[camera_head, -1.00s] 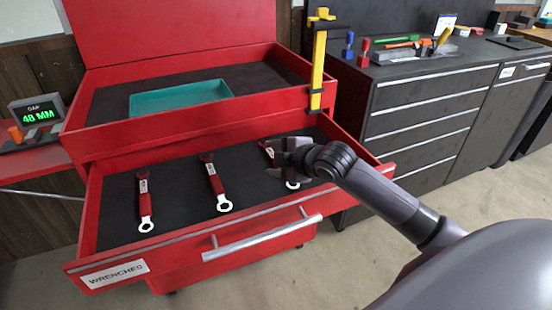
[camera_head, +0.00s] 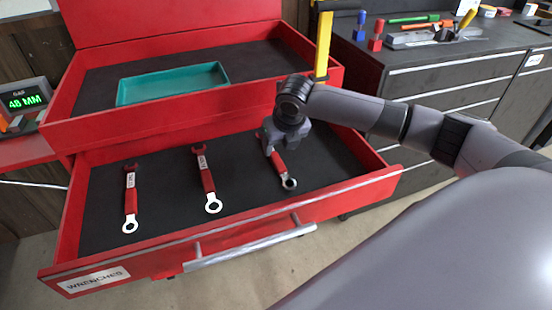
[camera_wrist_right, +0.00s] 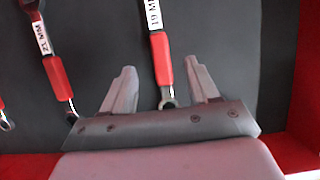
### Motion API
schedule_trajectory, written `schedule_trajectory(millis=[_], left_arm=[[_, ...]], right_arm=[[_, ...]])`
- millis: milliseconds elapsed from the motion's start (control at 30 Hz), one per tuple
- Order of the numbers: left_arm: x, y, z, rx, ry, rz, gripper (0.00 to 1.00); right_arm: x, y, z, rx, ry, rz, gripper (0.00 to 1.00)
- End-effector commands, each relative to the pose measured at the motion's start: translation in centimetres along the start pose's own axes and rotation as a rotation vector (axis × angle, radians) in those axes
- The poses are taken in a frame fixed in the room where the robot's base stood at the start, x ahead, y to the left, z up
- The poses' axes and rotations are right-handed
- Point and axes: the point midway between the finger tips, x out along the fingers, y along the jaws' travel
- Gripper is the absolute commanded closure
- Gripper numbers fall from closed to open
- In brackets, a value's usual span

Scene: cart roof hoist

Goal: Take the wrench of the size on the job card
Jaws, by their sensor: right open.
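Three red-handled wrenches lie on the dark liner of the open red drawer (camera_head: 240,222): left (camera_head: 130,200), middle (camera_head: 207,181) and right (camera_head: 279,163). My right gripper (camera_head: 272,139) is over the far end of the right wrench and hides part of it. In the right wrist view, the open gripper (camera_wrist_right: 161,76) has a finger on each side of that wrench (camera_wrist_right: 161,58), whose label reads 19 MM. The middle wrench (camera_wrist_right: 57,77) is labelled 21 MM. The left wrench's label is unreadable. My left gripper is out of view.
A teal tray (camera_head: 150,90) sits in the red upper compartment above the drawer. A yellow upright bar (camera_head: 323,45) stands at its right. A display (camera_head: 24,100) at left reads 48 MM. A dark cabinet (camera_head: 440,80) with tools on top stands at right.

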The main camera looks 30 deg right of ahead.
Motion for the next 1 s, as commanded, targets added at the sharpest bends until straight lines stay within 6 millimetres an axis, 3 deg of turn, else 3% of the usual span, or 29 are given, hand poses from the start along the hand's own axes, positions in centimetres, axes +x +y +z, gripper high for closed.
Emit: schedule_trajectory(millis=[433, 1000], left_arm=[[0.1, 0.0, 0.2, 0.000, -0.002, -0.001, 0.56], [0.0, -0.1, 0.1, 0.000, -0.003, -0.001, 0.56]], right_arm=[[5.6, 0.1, -0.5, 0.002, -0.001, 0.003, 0.40], [6.1, 0.0, -0.5, 0.001, -0.002, 0.003, 0.40]])
